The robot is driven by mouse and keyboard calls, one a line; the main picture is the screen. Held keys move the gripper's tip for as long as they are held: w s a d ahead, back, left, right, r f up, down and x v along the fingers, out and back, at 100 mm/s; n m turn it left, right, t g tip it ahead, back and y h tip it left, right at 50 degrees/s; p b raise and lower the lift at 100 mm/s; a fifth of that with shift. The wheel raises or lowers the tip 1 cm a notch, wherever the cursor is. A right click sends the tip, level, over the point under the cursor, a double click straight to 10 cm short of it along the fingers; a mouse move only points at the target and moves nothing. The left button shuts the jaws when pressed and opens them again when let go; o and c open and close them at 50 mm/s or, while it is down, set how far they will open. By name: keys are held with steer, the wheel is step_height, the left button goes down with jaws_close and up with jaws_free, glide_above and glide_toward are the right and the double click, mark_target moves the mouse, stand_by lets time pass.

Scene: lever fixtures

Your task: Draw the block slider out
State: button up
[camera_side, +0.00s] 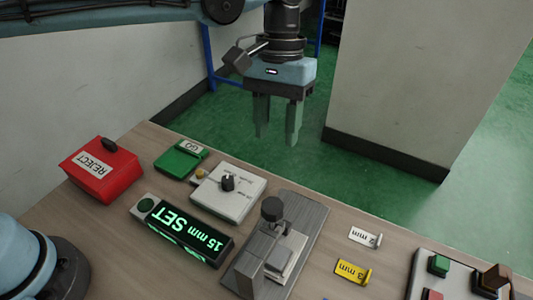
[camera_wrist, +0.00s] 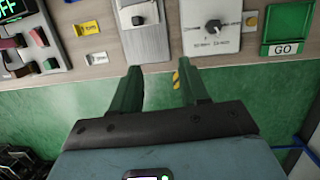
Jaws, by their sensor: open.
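The block slider appears to be the grey metal fixture (camera_side: 268,258) on a brushed plate at the front edge of the bench, with a dark round knob (camera_side: 271,208) on top at its far end. In the wrist view its plate (camera_wrist: 141,45) is partly cut off at the top, with the knob (camera_wrist: 138,20) on it. My gripper (camera_side: 276,138) is open and empty, fingers down, in the air beyond the bench edge and apart from the fixture. Its two green-grey fingers also show in the wrist view (camera_wrist: 159,72).
A dial box (camera_side: 229,192), a green GO box (camera_side: 181,158), a red REJECT box (camera_side: 103,168) and a lit "15 mm SET" display (camera_side: 183,232) stand left of the fixture. White (camera_side: 364,237) and yellow (camera_side: 351,271) tags and a button panel (camera_side: 428,277) lie right.

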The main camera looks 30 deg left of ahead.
steer(key=s+d+f+g+y, duration=0.1)
steer(key=s+d+f+g, duration=0.15)
steer(key=d, duration=0.35)
steer(key=shift+t, duration=0.35)
steer(key=x, duration=0.8)
steer(key=w+x, duration=0.1)
steer(key=x, duration=0.3)
steer(key=shift+a+f, duration=0.1)
steer(key=shift+f, duration=0.05)
jaws_close()
